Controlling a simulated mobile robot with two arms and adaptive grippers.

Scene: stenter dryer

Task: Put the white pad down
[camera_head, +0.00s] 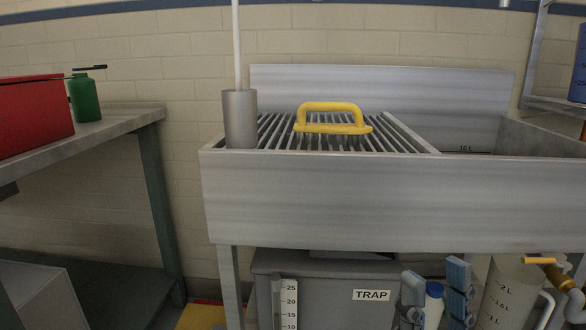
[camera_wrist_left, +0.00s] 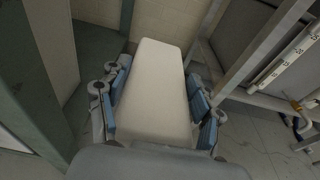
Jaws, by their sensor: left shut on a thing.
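The white pad (camera_wrist_left: 157,85) is a long pale block in the left wrist view. My left gripper (camera_wrist_left: 158,106) is shut on it, with a blue finger pad against each side. The pad reaches out beyond the fingertips, above the floor; nothing is seen supporting it from below. The pad and left gripper do not show in the head view. My right gripper (camera_head: 436,282) is at the bottom right of the head view, in front of the sink's lower part. Its blue-padded fingers stand apart. A white bottle with a blue cap (camera_head: 433,290) shows between them, apparently behind.
A metal sink (camera_head: 400,205) carries a slatted rack with a yellow handled tool (camera_head: 333,118) on it and a grey cup (camera_head: 240,119) at its left. A grey TRAP box (camera_head: 335,297) stands below. The left bench (camera_head: 110,122) holds a red box and green bottle.

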